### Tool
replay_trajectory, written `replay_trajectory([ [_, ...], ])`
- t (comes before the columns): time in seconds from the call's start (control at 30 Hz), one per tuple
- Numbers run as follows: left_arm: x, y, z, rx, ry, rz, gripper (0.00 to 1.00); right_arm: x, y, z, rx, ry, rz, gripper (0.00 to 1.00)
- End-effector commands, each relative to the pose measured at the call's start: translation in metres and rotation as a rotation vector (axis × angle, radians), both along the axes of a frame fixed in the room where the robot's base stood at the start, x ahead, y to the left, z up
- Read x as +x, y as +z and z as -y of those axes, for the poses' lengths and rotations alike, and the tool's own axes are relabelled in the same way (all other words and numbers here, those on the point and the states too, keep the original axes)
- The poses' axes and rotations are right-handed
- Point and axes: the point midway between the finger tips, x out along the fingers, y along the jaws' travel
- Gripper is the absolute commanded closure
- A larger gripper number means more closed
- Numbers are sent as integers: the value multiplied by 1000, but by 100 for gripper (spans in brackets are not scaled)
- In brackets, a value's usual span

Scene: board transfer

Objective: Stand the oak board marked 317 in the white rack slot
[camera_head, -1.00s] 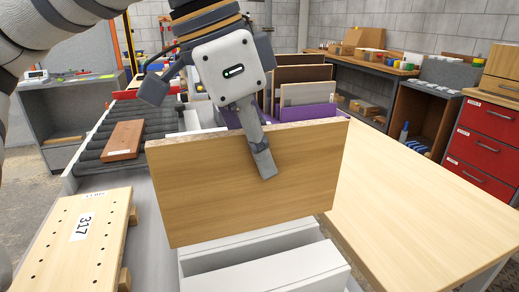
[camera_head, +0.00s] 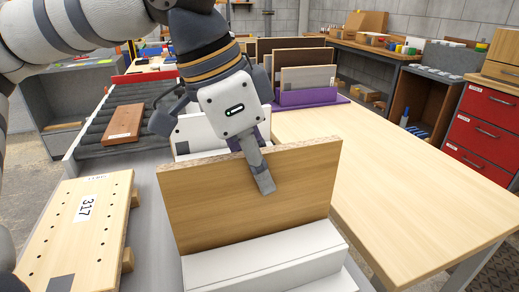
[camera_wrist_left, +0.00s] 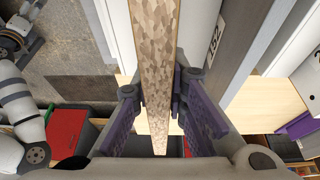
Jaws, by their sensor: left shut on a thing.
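My left gripper (camera_head: 260,168) is shut on a pale oak-coloured board (camera_head: 215,205) by its top edge. One finger lies on the near face; the other is hidden behind. The board stands nearly upright, slightly slanted, with no number showing. In the left wrist view its speckled edge (camera_wrist_left: 155,60) runs between the fingers (camera_wrist_left: 160,95). The white rack (camera_head: 270,258) is directly under it; the board's lower edge meets the rack's top, and I cannot tell whether it is inside the slot. The number 317 is on a label on a drilled pale board (camera_head: 65,225) lying at the left.
A reddish-brown board (camera_head: 124,122) lies on dark rollers at the left. A purple rack (camera_head: 310,96) with several upright boards stands behind. The pale table (camera_head: 410,170) at the right is clear. Red drawers (camera_head: 487,125) stand at the far right.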

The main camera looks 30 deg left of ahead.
Motion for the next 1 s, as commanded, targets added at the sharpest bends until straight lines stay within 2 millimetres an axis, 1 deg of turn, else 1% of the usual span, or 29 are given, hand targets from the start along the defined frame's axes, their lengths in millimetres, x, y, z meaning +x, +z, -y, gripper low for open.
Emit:
replay_trajectory([
  [0.2,-1,-22,0,0,-1,0,100,0,0,0,0,0,1,0],
  [0.4,0,-38,0,0,-1,1,100,0,0,0,0,0,1,0],
  [0.6,0,-46,0,0,0,1,100,0,0,0,0,0,1,0],
  [0.87,0,-46,0,0,-1,2,100,0,0,0,0,0,1,0],
  [0.9,0,-46,0,0,-1,2,78,0,0,0,0,0,1,0],
  [0.97,0,-46,0,0,-1,2,64,0,0,0,0,0,1,0],
  [1.0,0,-46,0,0,-1,2,63,0,0,0,0,0,1,0],
])
